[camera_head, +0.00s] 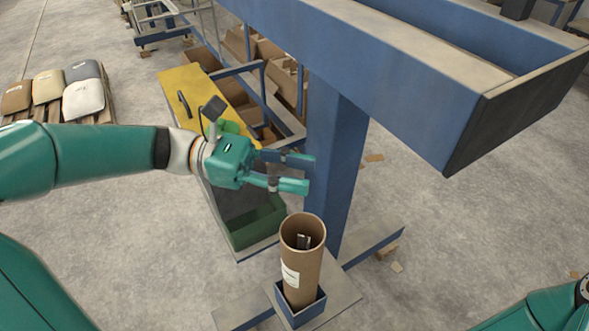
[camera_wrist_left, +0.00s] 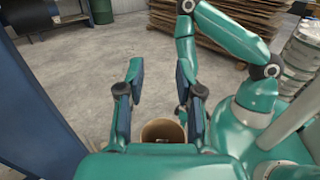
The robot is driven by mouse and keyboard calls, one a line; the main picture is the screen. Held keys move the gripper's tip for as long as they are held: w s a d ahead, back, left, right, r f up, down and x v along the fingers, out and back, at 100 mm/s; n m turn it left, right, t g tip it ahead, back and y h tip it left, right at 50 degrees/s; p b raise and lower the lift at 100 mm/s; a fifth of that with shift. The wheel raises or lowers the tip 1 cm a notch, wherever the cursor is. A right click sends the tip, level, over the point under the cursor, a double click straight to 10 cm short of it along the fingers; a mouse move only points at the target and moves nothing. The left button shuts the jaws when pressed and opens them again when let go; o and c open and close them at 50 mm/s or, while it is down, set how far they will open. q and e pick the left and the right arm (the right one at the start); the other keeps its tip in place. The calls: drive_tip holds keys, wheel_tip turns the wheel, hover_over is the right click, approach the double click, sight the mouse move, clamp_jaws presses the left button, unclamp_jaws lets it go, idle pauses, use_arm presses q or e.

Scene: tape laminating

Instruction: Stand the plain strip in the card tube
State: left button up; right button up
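The brown card tube (camera_head: 299,270) stands upright in a blue square holder (camera_head: 304,314), with a white label on its side. Inside its mouth the top of a narrow pale and dark strip (camera_head: 304,241) shows; its lower part is hidden, and I cannot tell if it is plain. My left gripper (camera_head: 300,173) is above and behind the tube in the head view, its two fingers apart and nothing between them. In the left wrist view the tube's rim (camera_wrist_left: 163,124) shows below and beyond the open fingers (camera_wrist_left: 160,76). My right gripper cannot be made out.
A blue post (camera_head: 335,150) rises just right of the left gripper, with a large beam (camera_head: 390,60) overhead. A yellow panel (camera_head: 187,85) and a green tray (camera_head: 257,225) lie to the left.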

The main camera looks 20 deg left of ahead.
use_arm(q)
drive_tip(key=shift+a, duration=0.1)
drive_tip(key=s+a, duration=0.1)
drive_tip(key=a, duration=1)
drive_tip(key=shift+s+a, duration=0.25)
drive_tip(key=shift+a, duration=0.1)
drive_tip(key=shift+f, duration=0.1)
idle(0.4)
